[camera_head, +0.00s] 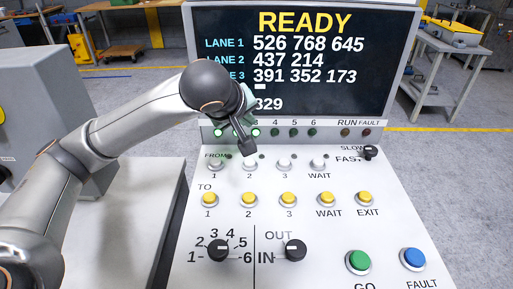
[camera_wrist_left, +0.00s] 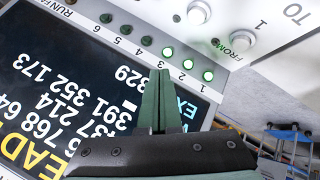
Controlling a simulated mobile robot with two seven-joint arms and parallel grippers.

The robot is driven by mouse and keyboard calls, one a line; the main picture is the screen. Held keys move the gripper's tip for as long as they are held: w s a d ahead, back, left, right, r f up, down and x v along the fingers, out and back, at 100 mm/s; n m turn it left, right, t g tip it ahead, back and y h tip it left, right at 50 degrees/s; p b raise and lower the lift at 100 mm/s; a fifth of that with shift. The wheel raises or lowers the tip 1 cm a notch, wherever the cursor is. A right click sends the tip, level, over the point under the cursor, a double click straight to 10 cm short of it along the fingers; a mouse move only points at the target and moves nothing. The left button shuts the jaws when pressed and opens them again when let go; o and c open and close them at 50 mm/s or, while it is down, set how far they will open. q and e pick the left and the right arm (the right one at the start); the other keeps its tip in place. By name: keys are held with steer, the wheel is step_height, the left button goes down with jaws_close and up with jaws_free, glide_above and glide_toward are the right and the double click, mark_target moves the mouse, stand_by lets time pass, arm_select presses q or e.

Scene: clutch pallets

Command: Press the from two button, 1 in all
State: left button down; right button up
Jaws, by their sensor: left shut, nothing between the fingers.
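The white FROM 2 button (camera_head: 249,164) is in the white-button row of the sloped console, between FROM 1 (camera_head: 215,164) and FROM 3 (camera_head: 284,164). My left gripper (camera_head: 247,149) comes in from the upper left, and its tip appears just above FROM 2 in the head view. Its fingers are shut and empty; whether they touch the button cannot be told there. In the left wrist view the shut green fingers (camera_wrist_left: 160,74) point toward the lamp row, with FROM 2 (camera_wrist_left: 199,12) up and right of them, apart in the picture. My right gripper is not in view.
The screen (camera_head: 300,60) reads READY above three lane lists. Lamps 1 to 3 glow green. Yellow TO buttons (camera_head: 249,199), two black knobs (camera_head: 219,250), the green GO button (camera_head: 359,261) and the blue FAULT button (camera_head: 413,258) lie lower on the panel.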

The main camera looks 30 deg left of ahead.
mark_target(249, 165)
arm_select(q)
steer(key=shift+w+r, duration=0.1)
steer(key=shift+w, duration=0.05)
stand_by(0.3)
step_height(249, 165, down, 9)
steer(key=b, duration=0.6)
steer(key=shift+r, duration=0.2)
steer(key=shift+f, duration=0.15)
stand_by(0.8)
stand_by(0.6)
